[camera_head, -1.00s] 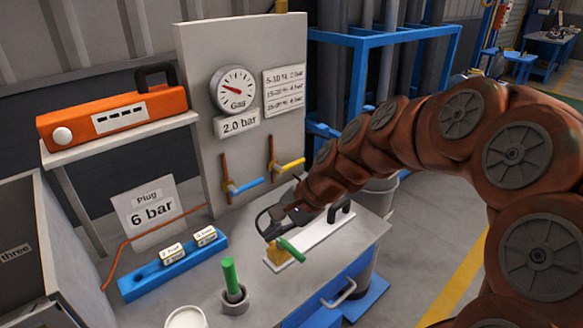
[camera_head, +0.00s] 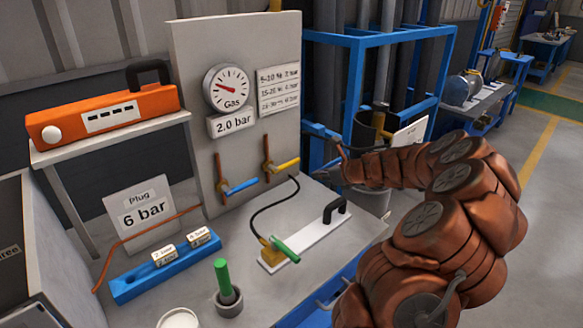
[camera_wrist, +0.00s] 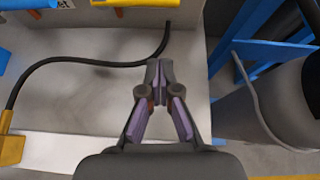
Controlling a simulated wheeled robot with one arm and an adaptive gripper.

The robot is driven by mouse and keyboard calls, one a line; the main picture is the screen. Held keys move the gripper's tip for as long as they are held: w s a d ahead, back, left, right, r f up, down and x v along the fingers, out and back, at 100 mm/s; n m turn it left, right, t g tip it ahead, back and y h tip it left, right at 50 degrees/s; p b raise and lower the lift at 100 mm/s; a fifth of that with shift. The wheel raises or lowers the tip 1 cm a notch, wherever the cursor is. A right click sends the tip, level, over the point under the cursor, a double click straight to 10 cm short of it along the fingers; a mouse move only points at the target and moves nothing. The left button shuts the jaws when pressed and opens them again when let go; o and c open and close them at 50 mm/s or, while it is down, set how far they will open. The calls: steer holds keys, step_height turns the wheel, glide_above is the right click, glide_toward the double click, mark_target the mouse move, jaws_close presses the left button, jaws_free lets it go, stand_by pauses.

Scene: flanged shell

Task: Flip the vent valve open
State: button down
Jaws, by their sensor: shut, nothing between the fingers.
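Two handled valves are on the grey panel: one with a blue handle (camera_head: 241,186) and one with a yellow handle (camera_head: 286,165). I cannot read which is the vent valve. A third valve, a brass block (camera_head: 270,254) with a green lever (camera_head: 286,249), sits on a white plate. My gripper (camera_head: 318,175) is right of the yellow handle, apart from it. In the wrist view my gripper (camera_wrist: 159,72) is shut and empty above the bench top, with the yellow handle (camera_wrist: 135,4) at the top edge.
A black hose (camera_head: 255,218) runs from the brass block up to the panel. A black grip (camera_head: 336,210) stands on the white plate. A green stick stands in a grey cup (camera_head: 229,302). A blue frame (camera_head: 375,38) and a grey bin (camera_head: 375,198) are right of the bench.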

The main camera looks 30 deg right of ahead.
steer(key=shift+d+f+m+h, duration=0.15)
steer(key=shift+d+f+m, duration=0.1)
steer(key=shift+d, duration=0.2)
steer(key=shift+d+f+m+h, duration=0.15)
steer(key=shift+d+m, duration=0.1)
steer(key=shift+d, duration=0.2)
steer(key=p+x, duration=0.1)
steer(key=x, duration=0.8)
steer(key=shift+w+a, duration=0.2)
steer(key=shift+w, duration=0.05)
steer(key=shift+w+r+p, duration=0.2)
steer(key=shift+w+p, duration=0.1)
steer(key=shift+w+r+p, duration=0.1)
steer(key=shift+r+p, duration=0.2)
steer(key=shift+r, duration=0.5)
steer(key=shift+w+r+p, duration=0.15)
steer(key=shift+r+p, duration=0.1)
steer(key=shift+r, duration=0.55)
steer(key=shift+a+r+b, duration=0.15)
steer(key=shift+b, duration=0.15)
